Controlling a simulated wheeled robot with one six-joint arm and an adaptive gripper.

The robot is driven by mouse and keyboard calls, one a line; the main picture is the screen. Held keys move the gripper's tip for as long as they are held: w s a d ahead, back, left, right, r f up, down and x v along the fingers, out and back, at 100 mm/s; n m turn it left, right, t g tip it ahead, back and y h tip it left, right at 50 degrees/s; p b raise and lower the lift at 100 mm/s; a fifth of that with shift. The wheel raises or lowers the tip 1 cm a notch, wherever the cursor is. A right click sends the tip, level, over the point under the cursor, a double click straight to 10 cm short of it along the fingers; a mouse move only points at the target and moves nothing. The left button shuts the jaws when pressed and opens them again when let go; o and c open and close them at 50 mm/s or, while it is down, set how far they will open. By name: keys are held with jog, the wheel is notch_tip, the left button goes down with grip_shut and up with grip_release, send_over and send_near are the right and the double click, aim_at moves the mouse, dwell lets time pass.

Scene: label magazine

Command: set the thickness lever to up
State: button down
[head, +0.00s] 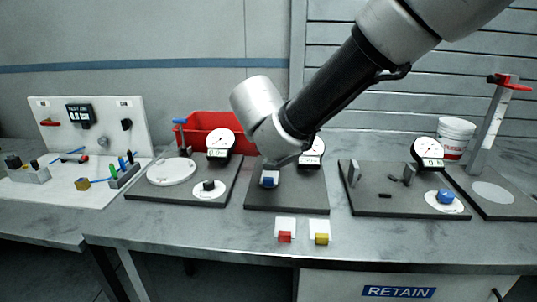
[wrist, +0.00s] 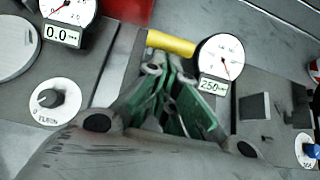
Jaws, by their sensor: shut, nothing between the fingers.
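A yellow bar (wrist: 171,42), possibly the handle of the thickness lever, shows in the wrist view just beyond my fingertips. It lies roughly level across the picture, left of a dial (wrist: 221,55) reading about 250. I cannot tell whether my fingers touch it. My gripper (wrist: 170,72) is shut and empty, its green-padded fingers pointing at the bar. In the head view my arm covers the bar, my fingers and part of the middle station (head: 287,198); its dial (head: 312,150) shows at the right. No label there names the lever.
The left station (head: 225,190) has a dial and a dark knob (head: 208,185). The right station (head: 400,207) has a dial and a blue knob (head: 445,196). A red bin (head: 195,125) stands behind. Red (head: 285,237) and yellow (head: 321,239) blocks sit at the front edge.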

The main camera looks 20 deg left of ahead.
jog(key=shift+g, duration=0.3)
jog(key=w+r, duration=0.2)
jog(key=w+a+r, duration=0.1)
jog(key=w, duration=0.1)
jog(key=shift+w, duration=0.1)
jog(key=shift+w+a+r, duration=0.15)
jog(key=shift+w+r, duration=0.05)
jog(key=shift+w, duration=0.55)
